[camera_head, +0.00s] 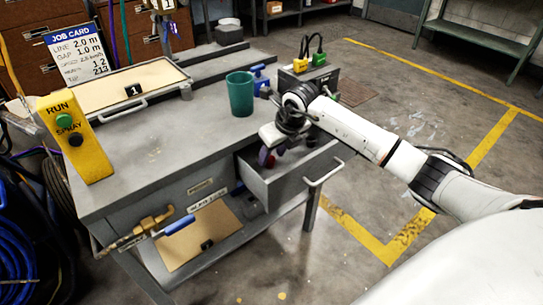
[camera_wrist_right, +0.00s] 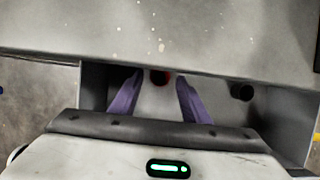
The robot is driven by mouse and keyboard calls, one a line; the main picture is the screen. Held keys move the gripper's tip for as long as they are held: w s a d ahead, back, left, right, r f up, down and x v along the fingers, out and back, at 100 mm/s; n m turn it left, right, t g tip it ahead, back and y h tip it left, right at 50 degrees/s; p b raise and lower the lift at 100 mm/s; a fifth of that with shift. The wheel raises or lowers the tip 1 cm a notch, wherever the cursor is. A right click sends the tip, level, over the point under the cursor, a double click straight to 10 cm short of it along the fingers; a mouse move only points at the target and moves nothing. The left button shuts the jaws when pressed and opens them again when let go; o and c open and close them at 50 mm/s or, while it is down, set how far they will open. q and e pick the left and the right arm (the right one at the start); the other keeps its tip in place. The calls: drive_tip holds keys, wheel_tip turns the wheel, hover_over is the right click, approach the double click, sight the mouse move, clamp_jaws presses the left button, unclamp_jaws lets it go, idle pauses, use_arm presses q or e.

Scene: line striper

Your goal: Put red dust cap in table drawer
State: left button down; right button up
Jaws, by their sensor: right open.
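The table drawer (camera_head: 290,187) stands pulled open below the grey tabletop. My right gripper (camera_head: 268,158) is over the open drawer, its fingers pointing down into it. In the wrist view its two purple fingers (camera_wrist_right: 159,98) are spread apart. A small red object, which looks like the red dust cap (camera_wrist_right: 159,77), shows between and beyond the fingertips, at the tabletop edge. It is partly cut off by that edge, and I cannot tell whether it touches a finger or the drawer floor. My left gripper is not in view.
A dark cylinder (camera_wrist_right: 241,91) lies in the drawer, right of the fingers. A green cup (camera_head: 240,94) stands on the tabletop behind the drawer. A yellow RUN/SPRAY box (camera_head: 76,140) stands at the left. The drawer handle (camera_head: 324,175) juts out at the front.

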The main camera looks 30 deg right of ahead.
drive_tip(key=v, duration=1)
drive_tip(key=shift+p, duration=0.4)
drive_tip(key=shift+r, duration=0.1)
